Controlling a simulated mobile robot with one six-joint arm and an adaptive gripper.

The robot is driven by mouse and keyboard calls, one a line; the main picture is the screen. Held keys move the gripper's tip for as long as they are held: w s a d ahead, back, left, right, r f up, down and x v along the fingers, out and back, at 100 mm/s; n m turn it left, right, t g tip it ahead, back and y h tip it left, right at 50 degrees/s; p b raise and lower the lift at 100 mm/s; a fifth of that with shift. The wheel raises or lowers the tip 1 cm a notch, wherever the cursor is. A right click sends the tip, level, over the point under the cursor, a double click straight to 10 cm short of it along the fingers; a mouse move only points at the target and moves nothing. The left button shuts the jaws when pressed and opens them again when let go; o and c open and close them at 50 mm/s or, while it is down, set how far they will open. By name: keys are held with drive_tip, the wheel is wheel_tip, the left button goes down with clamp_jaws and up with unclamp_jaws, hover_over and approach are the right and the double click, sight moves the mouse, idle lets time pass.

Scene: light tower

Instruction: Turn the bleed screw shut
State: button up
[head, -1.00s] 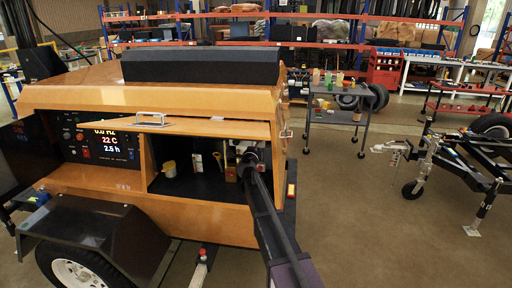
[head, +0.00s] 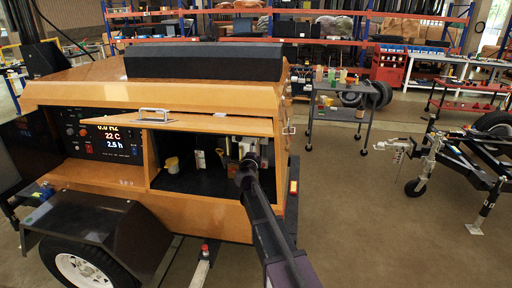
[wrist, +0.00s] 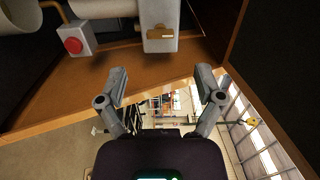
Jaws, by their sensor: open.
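In the wrist view a small brass-coloured piece (wrist: 160,34), which looks like the bleed screw, sits on the face of a pale grey block (wrist: 159,12). My gripper (wrist: 161,80) is open and empty in the wrist view. Its two fingers are spread wide, below the block in the picture and apart from it. In the head view my arm reaches into the right end of the open compartment of the orange tower body (head: 200,226). My wrist there hides the screw and most of the gripper.
A grey box with a red button (wrist: 73,45) sits left of the block in the wrist view. Compartment walls close in on both sides. The raised door (head: 180,122) hangs over the opening.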

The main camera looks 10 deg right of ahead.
drive_tip(key=v, duration=0.4)
drive_tip(key=shift+s+a, duration=0.1)
drive_tip(key=shift+s, duration=0.1)
idle(0.3)
drive_tip(key=s+a+f+n+g+y+p, duration=0.1)
drive_tip(key=s+a+f+n+g+y, duration=0.25)
drive_tip(key=s+n+y, duration=0.4)
drive_tip(key=s+a+f+n+g+y+p, duration=0.15)
drive_tip(key=s+a+n+y, duration=0.3)
drive_tip(key=n, duration=0.55)
drive_tip(key=s+d+f+n+g+h, duration=0.1)
drive_tip(key=s+d+f+g+h, duration=0.1)
drive_tip(key=s, duration=0.5)
drive_tip(key=s+d+f+n+g+h+p, duration=0.1)
drive_tip(key=s+d+f+g+h, duration=0.1)
drive_tip(key=s+d+f+g, duration=0.2)
drive_tip(key=s+d+f+n+g+h, duration=0.2)
drive_tip(key=s+d+g, duration=0.4)
drive_tip(key=s, duration=0.4)
drive_tip(key=shift+s+d+f+p, duration=0.3)
drive_tip(key=shift+d+f+p, duration=0.05)
drive_tip(key=shift+f, duration=0.35)
